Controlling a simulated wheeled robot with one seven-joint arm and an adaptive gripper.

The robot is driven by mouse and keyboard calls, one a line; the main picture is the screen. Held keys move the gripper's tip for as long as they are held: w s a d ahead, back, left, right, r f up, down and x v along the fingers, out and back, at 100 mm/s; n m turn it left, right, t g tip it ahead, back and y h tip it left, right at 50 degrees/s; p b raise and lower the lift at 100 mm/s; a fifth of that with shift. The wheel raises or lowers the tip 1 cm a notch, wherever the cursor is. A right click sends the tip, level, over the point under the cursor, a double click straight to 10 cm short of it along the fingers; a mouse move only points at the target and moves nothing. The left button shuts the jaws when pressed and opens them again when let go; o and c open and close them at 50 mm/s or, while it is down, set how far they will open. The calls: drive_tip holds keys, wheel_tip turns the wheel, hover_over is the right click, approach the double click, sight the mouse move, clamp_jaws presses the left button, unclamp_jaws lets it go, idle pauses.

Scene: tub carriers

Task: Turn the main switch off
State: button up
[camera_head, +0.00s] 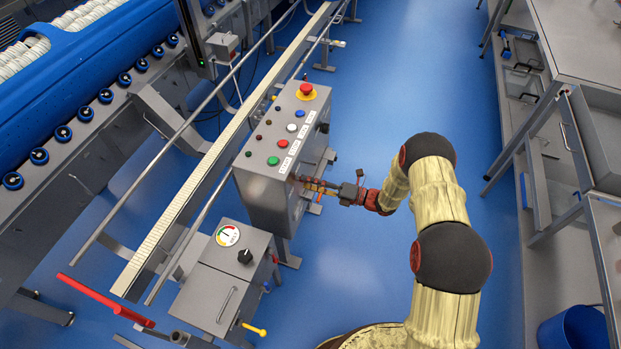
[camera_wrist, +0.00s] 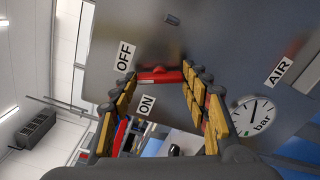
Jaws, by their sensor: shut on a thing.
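The main switch (camera_wrist: 160,76) has a red handle on a grey panel face, next to an OFF label (camera_wrist: 125,56) and an ON label (camera_wrist: 147,104). In the wrist view its handle lies nearly level across the picture, its left end between the two labels; I cannot tell which setting it is at. My gripper (camera_wrist: 159,73) has its yellow-padded fingers on both ends of the handle and is shut on it. In the head view my gripper (camera_head: 304,183) reaches the right side of the grey control cabinet (camera_head: 262,196); the switch is hidden there.
The cabinet top carries a red emergency button (camera_head: 306,90) and several coloured buttons. A pressure gauge (camera_wrist: 258,114) and an AIR label (camera_wrist: 280,72) sit beside the switch. A smaller box with a dial (camera_head: 228,235) stands in front. Blue floor (camera_head: 350,120) is clear to the right, before steel benches.

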drive_tip(key=m, duration=0.2)
drive_tip(key=m+p, duration=0.1)
drive_tip(key=m, duration=0.1)
drive_tip(key=shift+w+r+m, duration=0.15)
drive_tip(key=shift+m, duration=0.15)
idle(0.4)
drive_tip(key=o, duration=1.2)
drive_tip(key=shift+c, duration=0.2)
drive_tip(key=shift+d, duration=0.15)
drive_tip(key=v, duration=1.1)
drive_tip(key=shift+s+d, duration=0.2)
drive_tip(key=shift+d, duration=0.15)
